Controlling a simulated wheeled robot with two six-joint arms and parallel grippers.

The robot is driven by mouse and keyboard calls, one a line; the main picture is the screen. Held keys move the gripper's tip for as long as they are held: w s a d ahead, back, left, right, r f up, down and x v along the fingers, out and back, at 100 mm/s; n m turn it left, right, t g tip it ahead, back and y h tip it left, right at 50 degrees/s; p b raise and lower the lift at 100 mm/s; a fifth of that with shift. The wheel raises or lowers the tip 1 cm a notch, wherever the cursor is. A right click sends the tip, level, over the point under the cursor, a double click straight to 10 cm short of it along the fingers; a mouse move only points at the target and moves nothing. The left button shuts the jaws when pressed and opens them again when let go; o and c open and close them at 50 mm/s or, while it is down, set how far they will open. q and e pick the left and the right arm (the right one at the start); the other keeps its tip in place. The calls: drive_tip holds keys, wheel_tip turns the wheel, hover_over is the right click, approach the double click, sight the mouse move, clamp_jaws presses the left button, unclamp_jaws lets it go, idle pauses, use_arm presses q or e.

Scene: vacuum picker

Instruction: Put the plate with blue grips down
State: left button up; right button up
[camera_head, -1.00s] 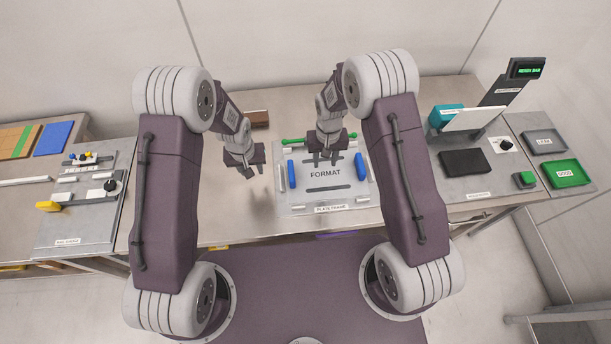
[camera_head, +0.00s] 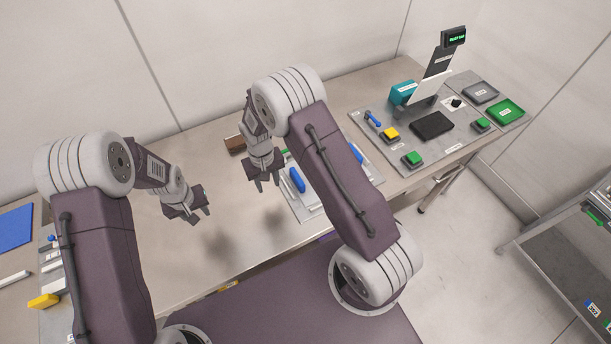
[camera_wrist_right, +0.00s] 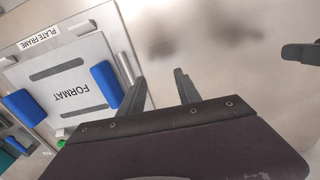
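The white plate with blue grips, marked FORMAT (camera_wrist_right: 72,85), lies flat in the plate frame (camera_wrist_right: 84,27) in the right wrist view. Its two blue grips (camera_wrist_right: 107,84) stand up at opposite edges. My right gripper (camera_head: 267,184) is open and empty, above the table just left of the plate. It also shows in the right wrist view (camera_wrist_right: 160,88), apart from the plate. My left gripper (camera_head: 199,214) is open and empty above the bare table further left.
A brown block (camera_head: 236,144) lies behind the right gripper. A station with a black pad (camera_head: 432,125), buttons and a teal device (camera_head: 403,92) stands to the right, with a green tray (camera_head: 503,111). The tabletop below my left gripper is clear.

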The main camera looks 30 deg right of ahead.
use_arm(q)
drive_tip(key=shift+w+d, duration=0.1)
drive_tip(key=shift+d, duration=0.7)
drive_tip(key=shift+a, duration=0.45)
drive_tip(key=shift+d, duration=0.2)
use_arm(e)
wheel_tip(320, 180, up, 12)
use_arm(q)
drive_tip(key=shift+a, duration=0.1)
use_arm(e)
drive_tip(key=shift+a, duration=0.1)
